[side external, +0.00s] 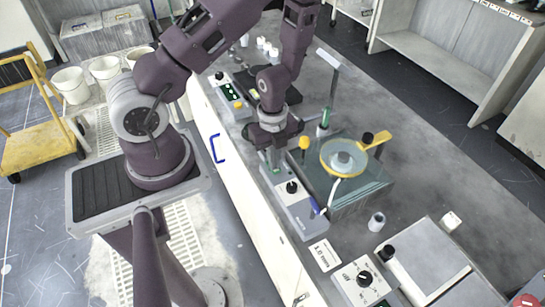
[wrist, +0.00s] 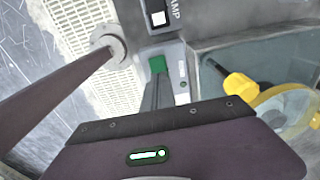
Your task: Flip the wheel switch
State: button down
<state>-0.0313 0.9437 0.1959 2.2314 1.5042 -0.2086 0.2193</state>
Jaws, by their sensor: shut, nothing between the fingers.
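My gripper (side external: 271,158) points down over the far end of the control panel (side external: 297,203) of the middle polishing machine. In the wrist view its dark fingers (wrist: 157,80) are together and empty. A green rocker-like patch (wrist: 157,65) shows right at the fingertips; it may be the wheel switch, but its label is hidden. I cannot tell whether the fingers touch it. A black-and-white rocker (wrist: 158,16) sits further along the panel, beside lettering that ends in "AMP". A black knob (side external: 292,187) stands on the panel in the side view.
A yellow-topped post (side external: 304,142) and yellow ring (side external: 327,158) stand close right of my gripper, over the glassy basin (side external: 372,190). A small cup (side external: 376,221) and another control box (side external: 359,283) are nearer the front. A green-buttoned box (side external: 231,97) lies behind.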

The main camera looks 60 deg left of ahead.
jog(key=shift+a, duration=0.1)
notch_tip(320, 180, up, 14)
jog(key=a, duration=0.1)
dwell(0.4)
